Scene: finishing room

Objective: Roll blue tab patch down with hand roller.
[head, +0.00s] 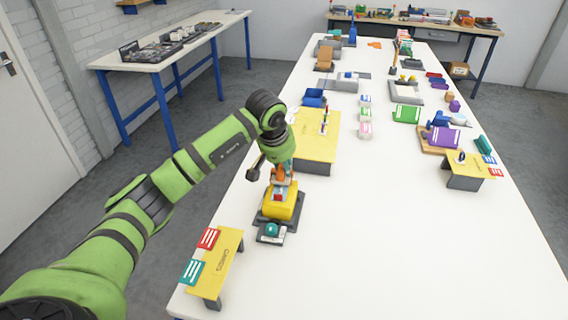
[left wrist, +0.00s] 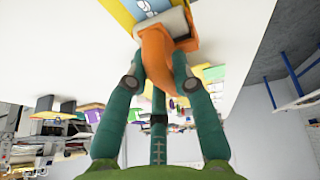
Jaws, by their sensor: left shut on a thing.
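My left gripper (head: 281,166) is shut on the orange handle of the hand roller (head: 282,179). In the left wrist view, its teal fingers (left wrist: 158,75) close around that handle (left wrist: 157,52), and the pale roller head (left wrist: 177,22) lies just beyond. A yellow block (head: 284,208) sits on a dark base under the roller. My right gripper is not in view.
A yellow stand (head: 316,150) is close behind the block. Another yellow stand (head: 216,276) with red and teal cards is at the front left edge. A purple piece (head: 441,137) and a third stand (head: 466,163) are at right. The front middle of the white table (head: 400,250) is clear.

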